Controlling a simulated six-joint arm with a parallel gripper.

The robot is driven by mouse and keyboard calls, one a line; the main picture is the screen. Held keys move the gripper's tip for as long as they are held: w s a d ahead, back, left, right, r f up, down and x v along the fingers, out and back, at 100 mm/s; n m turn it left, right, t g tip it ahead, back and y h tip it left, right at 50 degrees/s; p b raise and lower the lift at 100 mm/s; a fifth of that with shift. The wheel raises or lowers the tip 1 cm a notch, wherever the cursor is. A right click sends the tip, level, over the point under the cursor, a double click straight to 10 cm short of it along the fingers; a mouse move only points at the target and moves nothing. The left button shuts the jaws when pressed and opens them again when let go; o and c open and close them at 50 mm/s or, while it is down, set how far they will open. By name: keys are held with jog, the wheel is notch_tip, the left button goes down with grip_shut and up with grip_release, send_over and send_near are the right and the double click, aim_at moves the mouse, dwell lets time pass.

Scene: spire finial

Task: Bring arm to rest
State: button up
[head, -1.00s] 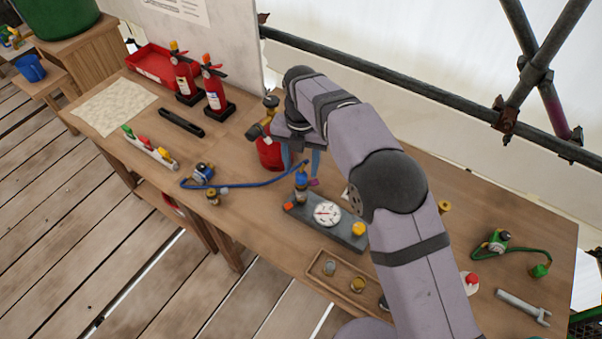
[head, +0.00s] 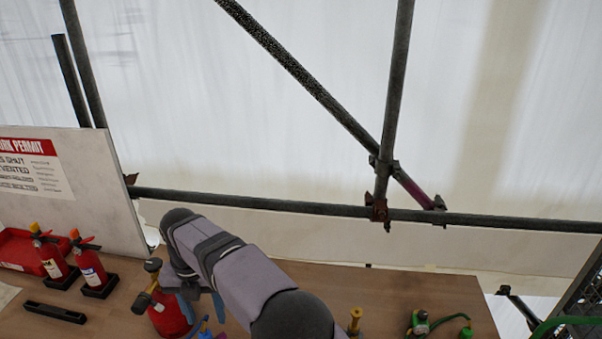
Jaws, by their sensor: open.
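My arm reaches in from the bottom of the head view and bends down over the workbench (head: 391,295). My gripper (head: 202,308) hangs at the arm's far end, its blue fingers apart. A red gas cylinder (head: 172,318) with a brass and black valve (head: 151,282) stands just left of the gripper. It is partly hidden by the wrist, and I cannot tell whether the fingers touch it. A blue fitting (head: 204,330) shows just below the fingers at the picture's lower edge. I see nothing held between the fingers.
Two red extinguishers (head: 92,268) (head: 50,257) stand left, by a red tray (head: 17,252) and a black bar (head: 54,312). A white permit board (head: 95,190) rises behind. Scaffold tubes (head: 290,205) cross behind the bench. A brass fitting (head: 354,321) and green valve (head: 419,322) stand right.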

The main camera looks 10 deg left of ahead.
jog(key=w+d+r+m, duration=0.1)
jog(key=w+d+m, duration=0.1)
jog(key=d+m, duration=0.85)
jog(key=w+d+r+m, duration=0.1)
jog(key=d+m, duration=0.7)
jog(key=d, duration=0.6)
jog(key=s+d+f+m, duration=0.2)
jog(key=s+d+m, duration=0.6)
jog(key=d+m, duration=0.1)
jog(key=s+d+f+m, duration=0.3)
jog(key=s+d+m, duration=0.4)
jog(key=d+m, duration=0.2)
jog(key=shift+s+d+m, duration=0.35)
jog(key=shift+m, duration=0.6)
